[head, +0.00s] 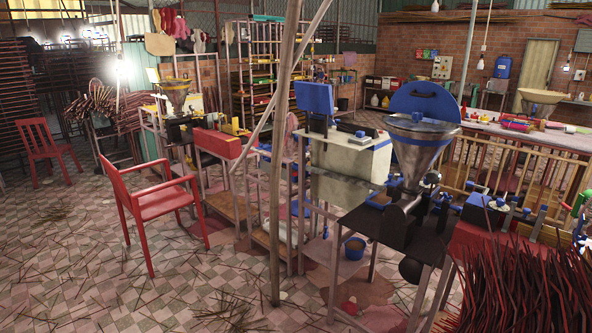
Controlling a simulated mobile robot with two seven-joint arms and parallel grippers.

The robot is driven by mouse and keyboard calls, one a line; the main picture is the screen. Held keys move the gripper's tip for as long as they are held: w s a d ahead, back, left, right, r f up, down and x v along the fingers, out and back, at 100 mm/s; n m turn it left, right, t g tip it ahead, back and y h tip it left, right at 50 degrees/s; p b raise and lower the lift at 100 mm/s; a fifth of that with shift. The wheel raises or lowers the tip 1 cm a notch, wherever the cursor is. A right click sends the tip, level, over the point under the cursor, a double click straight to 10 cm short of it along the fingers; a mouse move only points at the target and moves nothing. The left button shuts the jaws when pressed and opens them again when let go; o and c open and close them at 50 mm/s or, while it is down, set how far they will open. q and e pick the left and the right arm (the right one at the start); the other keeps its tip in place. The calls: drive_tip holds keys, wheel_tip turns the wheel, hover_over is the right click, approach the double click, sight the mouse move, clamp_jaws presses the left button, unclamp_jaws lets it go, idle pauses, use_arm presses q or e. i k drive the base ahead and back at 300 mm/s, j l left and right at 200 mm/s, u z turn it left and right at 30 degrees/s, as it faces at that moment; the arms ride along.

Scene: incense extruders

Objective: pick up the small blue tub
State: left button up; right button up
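A small blue tub (354,252) with something brown inside stands low, on a shelf beneath the machine with the metal hopper. Table legs stand around it. Another low blue item (301,208) shows to its left, partly hidden behind the posts; I cannot tell whether it is a tub. Neither of my grippers is in view.
A leaning wooden pole (275,200) rises before the machines. A red armchair (160,203) stands at left on the tiled floor, littered with sticks. The hopper (420,145) and a heap of dark red sticks (520,290) fill the right. Floor at front left is mostly open.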

sight(355, 247)
drive_tip(key=i+j+u, duration=0.25)
drive_tip(key=i+u, duration=0.15)
drive_tip(key=i, duration=0.15)
drive_tip(key=i+j+u, duration=0.1)
drive_tip(key=i+u, duration=0.3)
drive_tip(key=i, duration=0.15)
drive_tip(key=i+z, duration=0.2)
drive_tip(key=i, duration=0.2)
drive_tip(key=i+j+z, duration=0.15)
drive_tip(key=i, duration=0.25)
drive_tip(key=i+j+z, duration=0.2)
drive_tip(key=i, duration=0.2)
drive_tip(key=i+j+z, duration=0.25)
drive_tip(key=z, duration=0.2)
drive_tip(key=i+j+z, duration=0.85)
drive_tip(key=j, duration=0.15)
drive_tip(key=k, duration=0.05)
